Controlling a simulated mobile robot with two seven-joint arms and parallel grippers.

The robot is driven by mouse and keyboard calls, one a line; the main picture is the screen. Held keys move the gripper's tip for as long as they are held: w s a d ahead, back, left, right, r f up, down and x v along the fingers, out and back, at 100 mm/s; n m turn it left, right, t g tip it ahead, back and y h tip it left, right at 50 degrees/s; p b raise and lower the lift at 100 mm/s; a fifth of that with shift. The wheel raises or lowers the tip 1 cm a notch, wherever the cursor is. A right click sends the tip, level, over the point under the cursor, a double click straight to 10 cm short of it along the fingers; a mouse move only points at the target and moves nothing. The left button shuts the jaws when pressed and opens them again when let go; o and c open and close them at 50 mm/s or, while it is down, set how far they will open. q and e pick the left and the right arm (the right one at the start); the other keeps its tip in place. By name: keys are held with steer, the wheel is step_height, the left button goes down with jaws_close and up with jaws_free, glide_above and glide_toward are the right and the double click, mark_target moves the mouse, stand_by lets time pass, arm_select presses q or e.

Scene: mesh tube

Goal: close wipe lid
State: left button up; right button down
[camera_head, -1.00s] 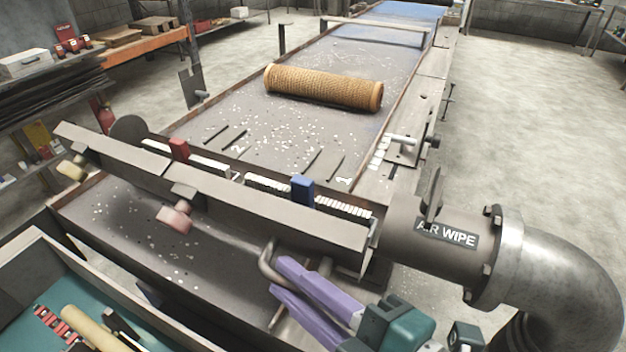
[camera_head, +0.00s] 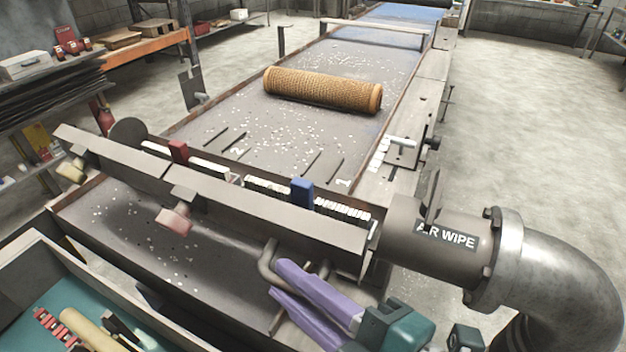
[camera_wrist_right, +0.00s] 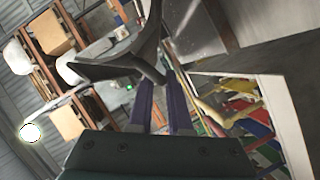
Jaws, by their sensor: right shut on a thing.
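The wipe lid (camera_head: 270,215) is a long grey metal flap along the front of the air wipe (camera_head: 445,234). It looks tilted open toward me, and the row of white and dark pieces behind it shows. A bent metal handle (camera_head: 266,262) sits near its right end. My right gripper (camera_head: 278,277), with purple fingers, is shut on this handle below the lid. In the right wrist view the gripper (camera_wrist_right: 160,80) closes around the grey handle (camera_wrist_right: 150,72), and part of the grip is hidden. My left gripper is not in view.
An orange mesh tube (camera_head: 322,90) lies on the table behind the wipe. A large pipe elbow (camera_head: 560,265) stands right of my right gripper. A tool tray (camera_head: 35,245) is at the lower left. A red block (camera_head: 178,151) and a blue block (camera_head: 302,190) stand behind the lid.

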mark_target(319, 230)
steer(key=shift+f, duration=0.15)
steer(key=shift+w+d+r+m+p, duration=0.15)
steer(key=shift+r+m+p, duration=0.4)
steer(key=shift+p, duration=0.55)
steer(key=r+p, duration=0.1)
steer(key=p, duration=0.1)
steer(key=w+r+m+g+p, duration=0.1)
steer(key=p, duration=0.1)
steer(key=shift+w+d+r+g, duration=0.1)
steer(key=shift+d+r+g, duration=0.05)
steer(key=shift+r+g, duration=0.15)
steer(key=shift+w+d+r+m+p, duration=0.1)
steer(key=shift+w+r+m+p, duration=0.2)
steer(key=shift+m+p, duration=0.4)
arm_select(q)
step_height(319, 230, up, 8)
steer(key=p, duration=0.1)
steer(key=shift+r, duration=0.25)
arm_select(e)
steer(key=shift+w+d+r, duration=0.2)
steer(key=shift+w, duration=0.2)
steer(key=shift+w+d+r, duration=0.2)
steer(key=shift+w, duration=0.15)
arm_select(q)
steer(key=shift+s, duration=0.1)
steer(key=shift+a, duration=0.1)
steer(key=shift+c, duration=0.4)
